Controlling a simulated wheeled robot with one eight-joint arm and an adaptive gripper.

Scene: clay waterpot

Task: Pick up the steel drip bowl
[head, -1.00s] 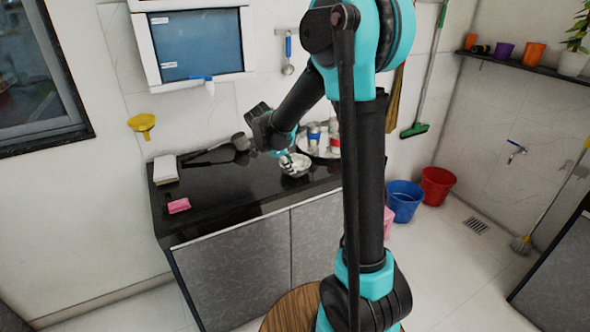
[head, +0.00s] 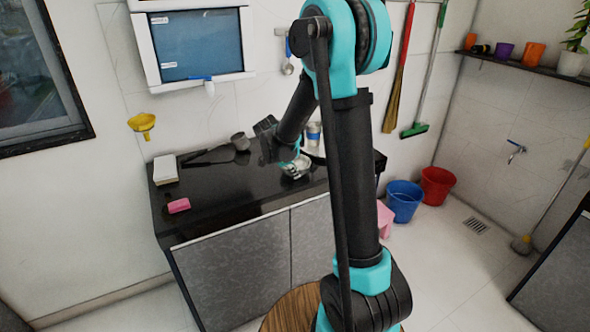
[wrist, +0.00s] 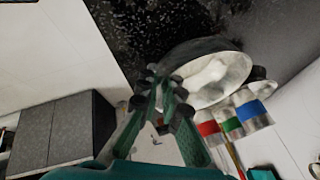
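The steel drip bowl (head: 297,168) is on the black counter near its front edge, partly hidden by my gripper (head: 290,152). In the wrist view the pale, round bowl (wrist: 225,76) lies just beyond and right of my fingertips. My gripper (wrist: 163,82) shows there as two green fingers that narrow toward dark tips, with a small gap between them. The tips are close to the bowl's near-left rim. I cannot tell whether they touch it or have the rim between them.
Cups with coloured bands (wrist: 238,118) stand close to the bowl; one cup (head: 314,134) shows behind my arm. A grey mug (head: 240,141), a pink item (head: 178,205) and a white block (head: 165,169) are on the counter (head: 225,190). Its front middle is clear.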

